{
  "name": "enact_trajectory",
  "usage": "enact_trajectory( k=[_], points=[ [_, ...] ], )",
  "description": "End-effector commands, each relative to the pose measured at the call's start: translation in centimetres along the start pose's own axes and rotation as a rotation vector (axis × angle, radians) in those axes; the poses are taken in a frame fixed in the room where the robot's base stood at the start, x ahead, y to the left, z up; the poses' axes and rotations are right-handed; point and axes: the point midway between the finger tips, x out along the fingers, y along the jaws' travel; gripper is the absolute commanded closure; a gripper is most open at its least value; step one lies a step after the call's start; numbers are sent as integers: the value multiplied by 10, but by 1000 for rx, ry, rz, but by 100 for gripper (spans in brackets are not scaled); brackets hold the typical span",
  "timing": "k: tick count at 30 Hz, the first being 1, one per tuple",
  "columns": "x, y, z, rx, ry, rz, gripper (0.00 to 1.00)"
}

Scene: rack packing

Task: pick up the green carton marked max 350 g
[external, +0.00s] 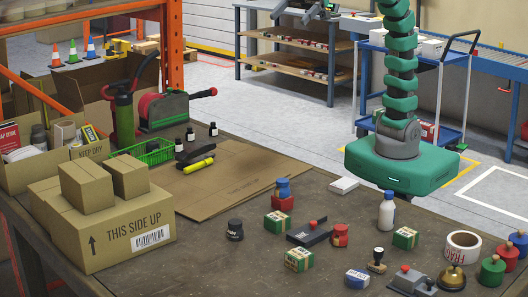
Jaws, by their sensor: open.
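Three small green cartons with pale labels lie on the brown table: one near the middle (277,223), one nearer the front (298,259) and one to the right (405,238). Their print is too small to read, so I cannot tell which is marked max 350 g. My gripper is not in view.
A black stapler-like tool (309,233) and a red jar (340,235) stand between the cartons. A white bottle (387,212) is close behind the right carton. Cardboard boxes (120,235) fill the left.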

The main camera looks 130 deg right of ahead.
Motion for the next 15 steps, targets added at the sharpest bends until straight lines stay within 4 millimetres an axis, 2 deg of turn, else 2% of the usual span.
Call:
enact_trajectory(
  k=[1,3,15],
  points=[
    [18,1,2,-9,-25,-21,24],
    [40,0,6,-26,-55,-53,24],
    [156,-8,40,-130,-188,-264,24]
  ],
)
